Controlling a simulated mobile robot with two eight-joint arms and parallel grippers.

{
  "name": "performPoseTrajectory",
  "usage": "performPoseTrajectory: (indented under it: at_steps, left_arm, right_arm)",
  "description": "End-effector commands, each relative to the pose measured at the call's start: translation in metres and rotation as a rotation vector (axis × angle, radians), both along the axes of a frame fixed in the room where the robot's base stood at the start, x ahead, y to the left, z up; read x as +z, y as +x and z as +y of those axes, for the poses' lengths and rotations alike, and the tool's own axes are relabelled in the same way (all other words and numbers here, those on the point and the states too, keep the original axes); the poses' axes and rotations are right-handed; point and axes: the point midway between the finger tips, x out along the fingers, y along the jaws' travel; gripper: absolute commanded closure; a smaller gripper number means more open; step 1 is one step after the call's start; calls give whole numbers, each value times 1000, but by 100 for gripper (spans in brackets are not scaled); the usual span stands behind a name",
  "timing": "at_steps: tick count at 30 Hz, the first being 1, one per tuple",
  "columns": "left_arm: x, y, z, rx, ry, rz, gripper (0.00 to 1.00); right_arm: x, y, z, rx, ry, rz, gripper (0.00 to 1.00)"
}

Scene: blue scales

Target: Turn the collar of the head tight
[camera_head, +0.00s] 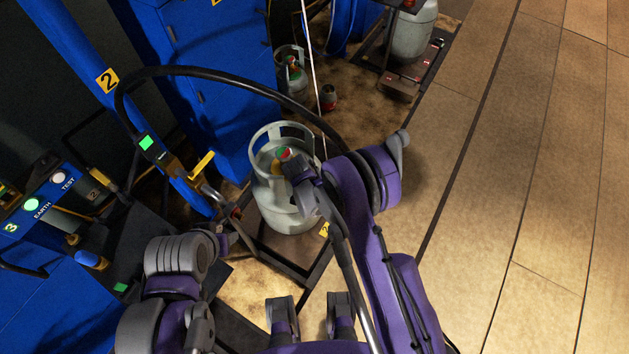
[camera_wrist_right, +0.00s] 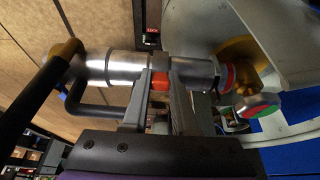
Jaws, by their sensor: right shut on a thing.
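The grey gas cylinder (camera_head: 287,215) stands upright on the scale platform, its valve with a red and green knob (camera_head: 285,154) inside the guard ring. In the right wrist view, the silver head (camera_wrist_right: 110,67) lies across the picture, with its right end at the valve knob (camera_wrist_right: 254,106). My right gripper (camera_wrist_right: 160,72) is shut on the head's collar; the fingers hide part of it. The head view shows my right gripper (camera_head: 298,172) beside the valve, covering most of the head. My left gripper (camera_head: 311,312) is open and empty, at the bottom, apart from the cylinder.
A black hose (camera_head: 235,82) arches from the blue post (camera_head: 75,45) over the cylinder to my right wrist. A yellow lever (camera_head: 202,166) stands left of the cylinder. A panel (camera_head: 45,205) with lamps is at the left. Smaller cylinders (camera_head: 291,75) stand behind. The tiled floor at right is clear.

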Motion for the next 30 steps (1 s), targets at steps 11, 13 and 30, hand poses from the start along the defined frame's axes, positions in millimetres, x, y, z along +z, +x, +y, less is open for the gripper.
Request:
performPoseTrajectory:
  at_steps: [11, 13, 30]
  left_arm:
    - [-13, -1, 0, 0, 0, 4, 50]
    - [-15, -2, 0, 0, 0, 5, 50]
    - [-15, -2, 0, 0, 0, 5, 50]
  right_arm:
    - [5, 10, -8, -5, 113, 159, 100]
    - [6, 12, -9, -4, 134, 186, 100]
    - [8, 12, -9, 0, 146, 201, 44]
